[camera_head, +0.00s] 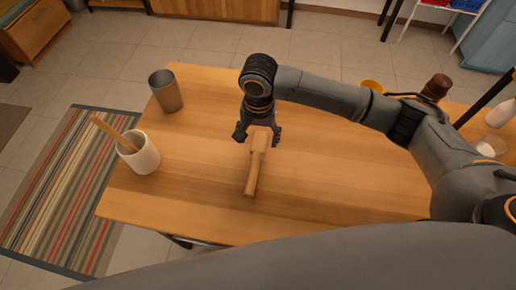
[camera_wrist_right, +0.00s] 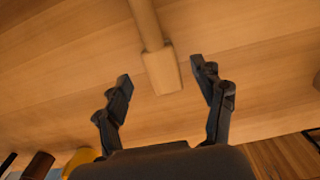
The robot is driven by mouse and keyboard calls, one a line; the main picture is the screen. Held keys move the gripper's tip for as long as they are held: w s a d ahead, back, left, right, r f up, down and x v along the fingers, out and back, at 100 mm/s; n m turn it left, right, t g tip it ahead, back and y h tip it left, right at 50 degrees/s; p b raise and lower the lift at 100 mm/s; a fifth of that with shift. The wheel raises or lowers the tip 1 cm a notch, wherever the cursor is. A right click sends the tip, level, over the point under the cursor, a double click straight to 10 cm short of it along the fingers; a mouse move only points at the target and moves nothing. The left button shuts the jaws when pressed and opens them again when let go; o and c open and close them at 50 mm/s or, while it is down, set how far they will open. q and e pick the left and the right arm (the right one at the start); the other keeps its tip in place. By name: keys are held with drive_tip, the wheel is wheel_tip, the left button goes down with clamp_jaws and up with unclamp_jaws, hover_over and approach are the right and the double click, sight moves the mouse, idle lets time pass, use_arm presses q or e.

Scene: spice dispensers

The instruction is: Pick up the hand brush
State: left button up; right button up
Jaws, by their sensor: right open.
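The hand brush (camera_head: 255,163) is light wood and lies on the wooden table (camera_head: 330,190), its handle pointing toward the front edge. In the right wrist view the wide end of the brush (camera_wrist_right: 162,72) sits between and just beyond the fingertips. My right gripper (camera_head: 258,136) is over the wide end of the brush. Its two fingers are spread apart, one on each side, with gaps to the brush in the right wrist view (camera_wrist_right: 161,78). I cannot tell its exact height above the brush. My left gripper is not in view.
A white cup (camera_head: 143,158) with a wooden stick in it stands at the table's left side. A grey-brown cup (camera_head: 166,91) stands behind it. A brown-topped dispenser (camera_head: 436,88), a yellow item (camera_head: 371,86) and a white bottle (camera_head: 501,113) are on the right. The table's front middle is clear.

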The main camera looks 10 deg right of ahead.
sight(258, 148)
drive_tip(key=f, duration=0.4)
drive_tip(key=shift+s+f+p, duration=0.15)
drive_tip(key=shift+s+p, duration=0.1)
drive_tip(key=shift+p, duration=0.05)
drive_tip(key=shift+a+f, duration=0.1)
drive_tip(key=shift+f, duration=0.35)
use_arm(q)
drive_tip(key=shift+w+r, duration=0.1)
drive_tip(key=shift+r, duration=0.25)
